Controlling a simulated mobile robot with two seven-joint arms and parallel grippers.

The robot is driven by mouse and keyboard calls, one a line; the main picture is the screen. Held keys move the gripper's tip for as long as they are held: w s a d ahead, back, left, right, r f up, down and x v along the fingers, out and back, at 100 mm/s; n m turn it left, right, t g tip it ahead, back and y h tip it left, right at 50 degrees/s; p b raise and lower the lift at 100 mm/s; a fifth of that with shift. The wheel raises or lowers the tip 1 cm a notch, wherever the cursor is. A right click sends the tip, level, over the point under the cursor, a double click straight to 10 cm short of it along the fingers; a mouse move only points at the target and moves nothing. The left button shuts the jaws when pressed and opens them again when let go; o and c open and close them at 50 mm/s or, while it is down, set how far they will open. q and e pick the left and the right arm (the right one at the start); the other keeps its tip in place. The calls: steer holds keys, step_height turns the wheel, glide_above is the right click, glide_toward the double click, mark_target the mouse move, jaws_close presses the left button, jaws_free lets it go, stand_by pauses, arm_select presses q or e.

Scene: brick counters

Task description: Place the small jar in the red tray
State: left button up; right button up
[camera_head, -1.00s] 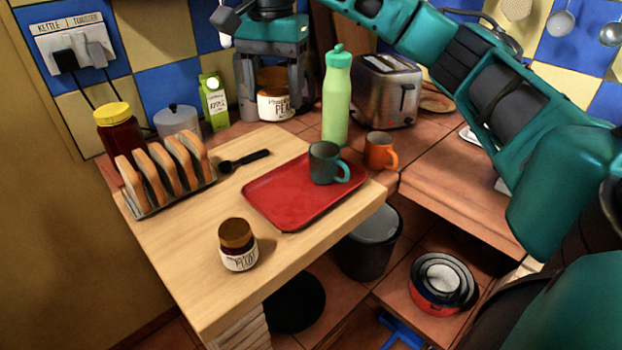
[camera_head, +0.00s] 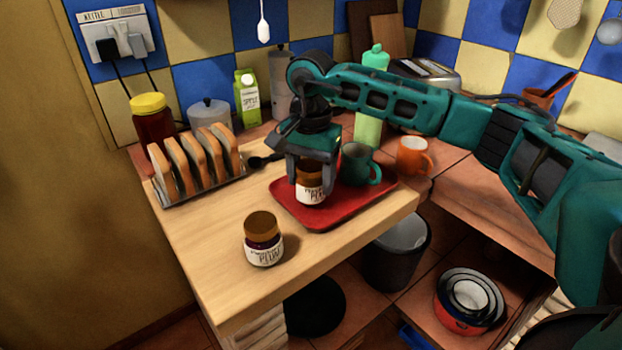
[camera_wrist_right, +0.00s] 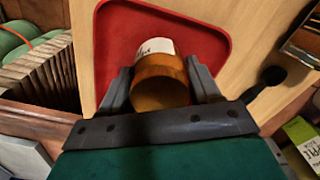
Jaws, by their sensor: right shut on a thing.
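My right gripper (camera_head: 314,190) is shut on a small jar (camera_head: 312,190) with a brown lid and a white label. The jar is upright over the red tray (camera_head: 325,218); I cannot tell whether its base touches the tray. In the right wrist view, the jar's lid (camera_wrist_right: 160,92) sits between the two fingers, with the red tray (camera_wrist_right: 112,45) behind it. A similar jar (camera_head: 263,240) labelled plum stands on the wooden counter in front of the tray. My left gripper is not in view.
A teal mug (camera_head: 354,165) stands at the tray's back right, close to the held jar. An orange mug (camera_head: 411,155) and green bottle (camera_head: 368,130) are beyond. A toast rack (camera_head: 200,165) and black utensil (camera_head: 262,160) are to the left. The tray's front is bare.

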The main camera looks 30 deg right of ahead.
mark_target(311, 165)
steer(key=shift+f, duration=0.35)
steer(key=shift+f, duration=0.15)
steer(key=o, duration=1.3)
steer(key=shift+r, duration=0.3)
step_height(311, 165, up, 12)
steer(key=shift+f+p, duration=0.1)
steer(key=shift+p, duration=0.4)
